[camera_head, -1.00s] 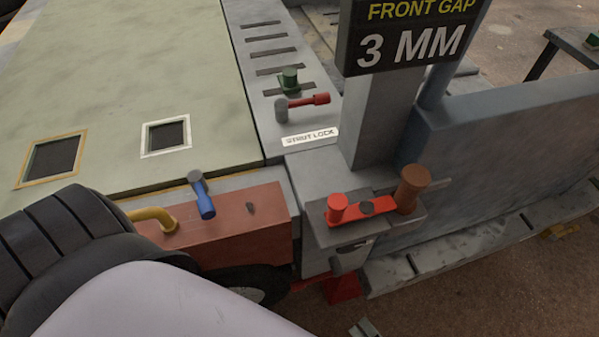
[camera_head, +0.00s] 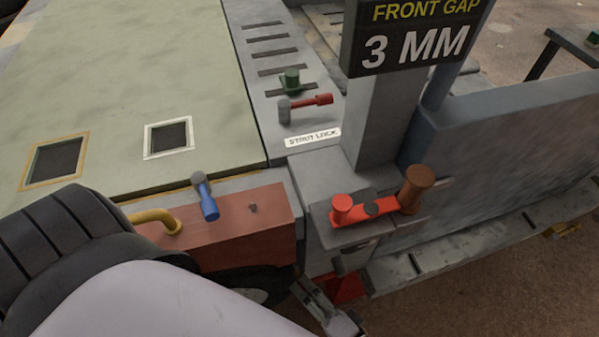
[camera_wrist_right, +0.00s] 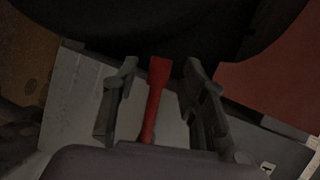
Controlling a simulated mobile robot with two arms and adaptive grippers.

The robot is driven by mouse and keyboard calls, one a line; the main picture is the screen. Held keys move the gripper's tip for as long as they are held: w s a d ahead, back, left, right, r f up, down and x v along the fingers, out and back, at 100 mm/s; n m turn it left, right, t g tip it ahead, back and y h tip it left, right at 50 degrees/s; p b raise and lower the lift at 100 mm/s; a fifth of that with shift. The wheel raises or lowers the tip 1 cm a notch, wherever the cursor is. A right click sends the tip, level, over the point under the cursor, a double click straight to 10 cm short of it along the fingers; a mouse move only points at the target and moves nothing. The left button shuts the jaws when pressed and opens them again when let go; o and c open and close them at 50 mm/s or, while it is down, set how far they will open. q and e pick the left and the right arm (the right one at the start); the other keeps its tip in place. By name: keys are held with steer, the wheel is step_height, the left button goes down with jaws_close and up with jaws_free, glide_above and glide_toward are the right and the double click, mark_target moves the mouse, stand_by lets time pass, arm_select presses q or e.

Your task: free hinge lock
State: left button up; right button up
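No label reading hinge lock is legible, so I cannot tell for sure which part it is. A red handle (camera_wrist_right: 155,95) stands between the two fingers of my right gripper (camera_wrist_right: 161,70) in the right wrist view. The fingers are apart, with a gap on each side of the handle. In the head view my right gripper (camera_head: 320,300) is low, at the front below the post, beside a red part (camera_head: 347,288) partly hidden under the bracket. My left gripper is not in view.
A red lever (camera_head: 372,208) with a brown knob (camera_head: 417,186) lies on the bracket above. A red-handled lever (camera_head: 310,102) sits by the strut lock label (camera_head: 312,138). A blue-handled lever (camera_head: 207,200) and yellow pipe (camera_head: 156,219) are left. A grey wall (camera_head: 510,150) stands right.

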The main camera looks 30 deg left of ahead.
steer(key=shift+x, duration=1.45)
steer(key=shift+c, duration=0.2)
jaws_close()
